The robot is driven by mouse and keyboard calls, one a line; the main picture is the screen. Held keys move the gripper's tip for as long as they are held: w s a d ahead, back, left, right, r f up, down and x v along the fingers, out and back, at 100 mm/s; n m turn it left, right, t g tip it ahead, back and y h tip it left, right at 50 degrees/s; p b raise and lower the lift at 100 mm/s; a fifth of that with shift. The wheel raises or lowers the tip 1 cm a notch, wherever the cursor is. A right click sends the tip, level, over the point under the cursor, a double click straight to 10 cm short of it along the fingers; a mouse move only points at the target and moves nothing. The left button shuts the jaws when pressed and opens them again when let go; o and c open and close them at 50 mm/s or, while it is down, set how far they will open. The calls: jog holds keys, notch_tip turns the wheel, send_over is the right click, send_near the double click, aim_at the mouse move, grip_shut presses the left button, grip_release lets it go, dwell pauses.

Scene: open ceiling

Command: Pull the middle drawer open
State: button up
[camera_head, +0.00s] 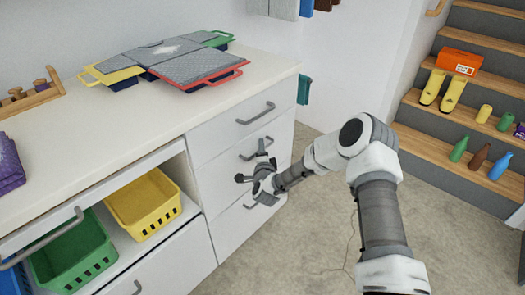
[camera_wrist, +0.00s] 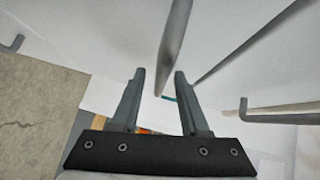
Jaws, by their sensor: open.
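The white cabinet's right column has stacked drawers with grey bar handles. The middle drawer (camera_head: 224,169) looks flush with the cabinet front. Its handle (camera_head: 248,155) is partly hidden by my gripper (camera_head: 254,168), which is right at it in the head view. In the wrist view my gripper (camera_wrist: 159,74) is open, its two dark fingers apart. A grey bar, which looks like the middle handle (camera_wrist: 174,45), runs down between the fingertips in the picture. I see no clear contact, and cannot tell how deep it sits between the fingers.
The top drawer's handle (camera_head: 256,113) is above and the bottom drawer's handle (camera_head: 263,200) is below. Green (camera_head: 72,255) and yellow (camera_head: 145,203) baskets sit in the open shelf at left. Bare floor (camera_head: 310,235) lies before the drawers; stairs (camera_head: 425,120) rise at right.

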grip_shut()
dwell(1.4)
